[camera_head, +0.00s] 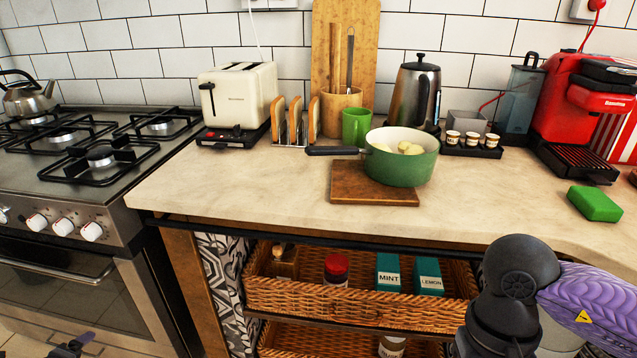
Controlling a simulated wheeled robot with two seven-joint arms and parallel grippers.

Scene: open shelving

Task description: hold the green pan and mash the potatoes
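The green pan (402,169) stands upright on a wooden board (372,190) on the counter. Its black handle (333,151) points left. Pale potatoes (410,148) show inside it. Two utensils (350,62) stand in a wooden holder (341,113) behind the pan; I cannot tell whether one is a masher. A small dark part of what looks like my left gripper (72,347) shows at the bottom left edge, far from the pan; its opening is unclear. My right arm enters at the lower right, with its gripper out of view.
A green mug (356,126) stands close behind the pan handle. A toast rack (296,122), toaster (238,97) and kettle (415,95) line the back. The counter left of the board is clear. A wicker basket (350,305) sits below the counter; a stove (90,150) stands left.

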